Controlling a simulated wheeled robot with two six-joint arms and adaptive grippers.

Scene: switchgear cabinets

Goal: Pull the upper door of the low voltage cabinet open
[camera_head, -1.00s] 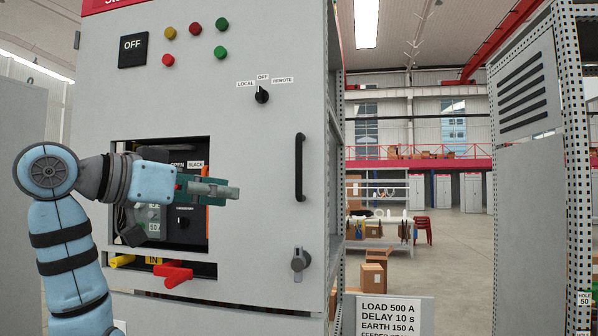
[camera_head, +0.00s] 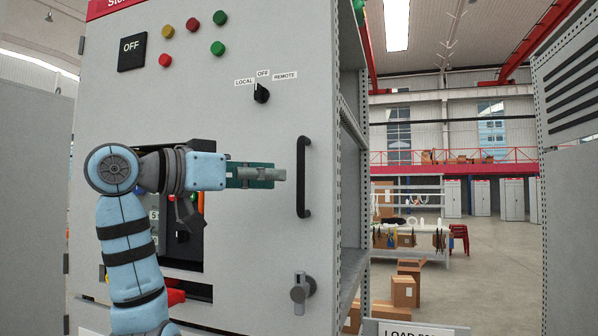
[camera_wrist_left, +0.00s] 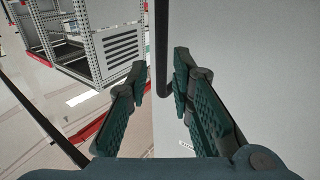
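The low voltage cabinet's upper door (camera_head: 245,120) is a grey panel that looks shut in the head view. Its black vertical bar handle (camera_head: 307,177) is near the right edge and also shows in the left wrist view (camera_wrist_left: 161,45). My left gripper (camera_head: 282,174) comes in from the left at mid-handle height, its tips just left of the bar in the picture. In the left wrist view its two green fingers (camera_wrist_left: 160,76) are spread apart, with the bar just ahead, in line with the gap between them. My right gripper is not in view.
A grey rotary latch (camera_head: 300,292) sits below the handle, and a black selector knob (camera_head: 261,93) above it. My left forearm crosses the door's rectangular opening (camera_head: 203,250). Cardboard boxes (camera_head: 404,290) and open floor lie right of the cabinet.

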